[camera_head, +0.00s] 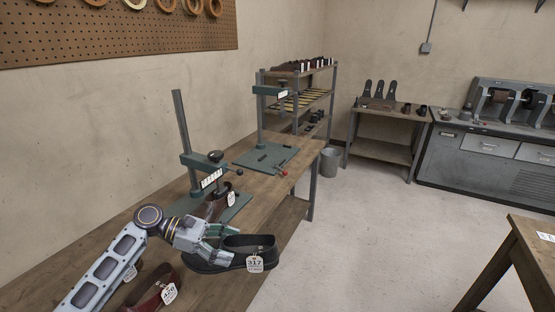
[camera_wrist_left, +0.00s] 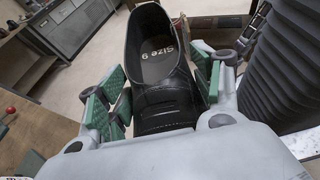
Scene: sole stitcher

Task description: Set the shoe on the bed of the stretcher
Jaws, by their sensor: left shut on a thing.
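My left gripper (camera_head: 222,243) is shut on a black slip-on shoe (camera_head: 238,250) with a white tag reading 317. In the left wrist view the shoe (camera_wrist_left: 166,85) sits between the green finger pads, its insole marked "Size 9". The shoe is over the front edge of the workbench; whether it touches the wood is unclear. Neither stand is plainly identified as the stretcher.
A dark red tagged shoe (camera_head: 150,298) lies at the bench's near end. A red-knobbed lever (camera_head: 283,173) stands by the far bed. The wooden workbench (camera_head: 215,288) has free room in front. A shelf rack (camera_head: 318,100) and grey bin (camera_head: 329,162) stand behind.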

